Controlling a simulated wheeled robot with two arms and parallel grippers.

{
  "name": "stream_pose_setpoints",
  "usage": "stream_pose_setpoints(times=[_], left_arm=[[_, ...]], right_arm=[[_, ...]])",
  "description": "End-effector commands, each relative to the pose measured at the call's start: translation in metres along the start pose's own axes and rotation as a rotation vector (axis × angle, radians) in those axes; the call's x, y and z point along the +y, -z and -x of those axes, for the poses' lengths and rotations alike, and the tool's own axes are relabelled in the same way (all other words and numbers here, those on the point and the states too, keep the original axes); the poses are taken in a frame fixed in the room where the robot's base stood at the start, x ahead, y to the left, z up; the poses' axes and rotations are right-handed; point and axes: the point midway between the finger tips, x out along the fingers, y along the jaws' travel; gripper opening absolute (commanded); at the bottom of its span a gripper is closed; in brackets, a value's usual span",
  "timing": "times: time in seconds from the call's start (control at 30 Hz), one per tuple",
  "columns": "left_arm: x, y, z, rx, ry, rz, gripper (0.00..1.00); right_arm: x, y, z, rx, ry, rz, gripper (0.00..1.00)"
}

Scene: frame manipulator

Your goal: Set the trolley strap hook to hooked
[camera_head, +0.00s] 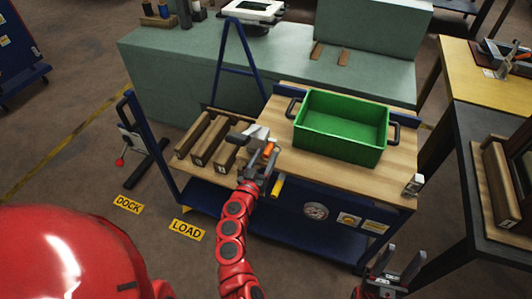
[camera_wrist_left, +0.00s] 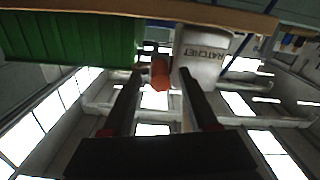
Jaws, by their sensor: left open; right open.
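The trolley (camera_head: 345,178) has a wooden top and a blue frame. A grey ratchet (camera_head: 257,131) sits at its front edge, left of the green bin. In the left wrist view the ratchet's pale body (camera_wrist_left: 203,52) carries the word RATCHET, upside down. An orange piece (camera_head: 268,149) is beside it; it also shows in the left wrist view (camera_wrist_left: 160,72). My left gripper (camera_head: 264,163) is open, with the orange piece between or just beyond its fingertips; contact cannot be told. I cannot make out the hook or strap clearly. My right gripper (camera_head: 397,272) is open and empty, beyond the trolley's front right corner.
The green bin (camera_head: 340,125) stands on the trolley top. Wooden slotted blocks (camera_head: 205,137) lie to the left. A yellow piece (camera_head: 278,186) is at the front edge. A dark bench (camera_head: 480,150) stands at the right. Floor labels read DOCK (camera_head: 129,205) and LOAD (camera_head: 186,230).

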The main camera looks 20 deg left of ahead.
Motion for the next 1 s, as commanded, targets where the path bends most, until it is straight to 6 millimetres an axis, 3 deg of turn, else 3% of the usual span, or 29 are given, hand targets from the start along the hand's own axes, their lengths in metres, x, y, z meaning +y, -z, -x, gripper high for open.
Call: stream_pose_setpoints(times=[0.43, 0.77, 1.0], left_arm=[[-0.0005, -0.0006, -0.0103, -0.001, 0.001, 0.000, 0.59], [-0.0004, -0.0006, -0.0102, -0.001, 0.001, 0.000, 0.02], [-0.0004, -0.0006, -0.0101, -0.001, 0.001, 0.000, 0.00]], right_arm=[[0.0001, 0.0003, -0.0017, 0.000, 0.000, 0.000, 0.52], [0.0001, 0.0003, -0.0018, 0.000, 0.000, 0.000, 0.52], [0.0001, 0.0003, -0.0017, 0.000, 0.000, 0.000, 0.52]])
